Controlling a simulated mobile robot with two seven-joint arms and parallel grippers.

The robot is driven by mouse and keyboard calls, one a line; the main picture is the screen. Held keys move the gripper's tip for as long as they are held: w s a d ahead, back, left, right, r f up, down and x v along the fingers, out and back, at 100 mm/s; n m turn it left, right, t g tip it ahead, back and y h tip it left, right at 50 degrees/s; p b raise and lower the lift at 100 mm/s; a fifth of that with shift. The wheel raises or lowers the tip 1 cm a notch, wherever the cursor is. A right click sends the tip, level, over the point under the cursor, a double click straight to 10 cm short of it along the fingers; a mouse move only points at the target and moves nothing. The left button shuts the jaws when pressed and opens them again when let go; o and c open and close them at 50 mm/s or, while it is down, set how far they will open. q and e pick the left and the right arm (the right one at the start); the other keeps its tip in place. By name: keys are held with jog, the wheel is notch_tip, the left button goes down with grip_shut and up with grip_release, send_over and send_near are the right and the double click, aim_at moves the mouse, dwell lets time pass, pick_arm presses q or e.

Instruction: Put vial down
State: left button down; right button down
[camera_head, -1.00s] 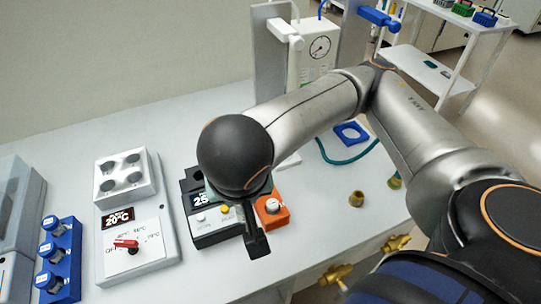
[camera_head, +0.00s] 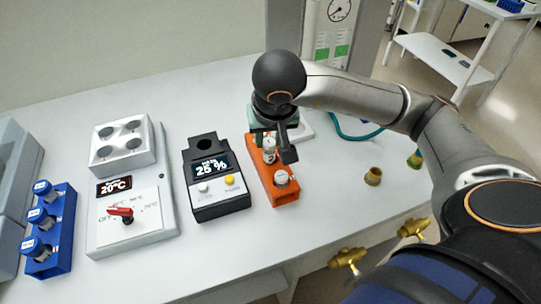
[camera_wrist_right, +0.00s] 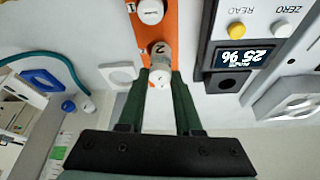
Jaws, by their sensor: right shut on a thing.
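My right gripper (camera_head: 276,142), its fingers also in the right wrist view (camera_wrist_right: 160,92), points down over the far half of the orange rack (camera_head: 285,196). It is shut on a white-capped vial (camera_head: 269,152), whose cap (camera_wrist_right: 159,78) shows between the green fingers in the wrist view. The held vial looks upright, at the rack's marked place 2; whether its base is seated in a hole is hidden. A second white-capped vial (camera_head: 281,178) stands in the rack's near end and also shows in the wrist view (camera_wrist_right: 150,11). My left gripper is not in view.
Left of the rack stands a black meter (camera_head: 222,207) reading 25 %. Further left are a white heater block (camera_head: 140,225) with a red switch and a blue rack (camera_head: 62,240) of several vials. A brass fitting (camera_head: 373,176) stands right, with bare table between.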

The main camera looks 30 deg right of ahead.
aim_at(271, 150)
jog(key=shift+w+d+f+b, duration=0.25)
jog(key=shift+d+f+b, duration=0.05)
jog(key=shift+f, duration=0.2)
notch_tip(271, 150, down, 3)
jog(key=shift+w+d+f+b, duration=0.1)
jog(key=shift+f+b, duration=0.05)
jog(key=shift+b, duration=0.65)
jog(key=shift+f, duration=0.1)
jog(key=c, duration=0.6)
grip_release()
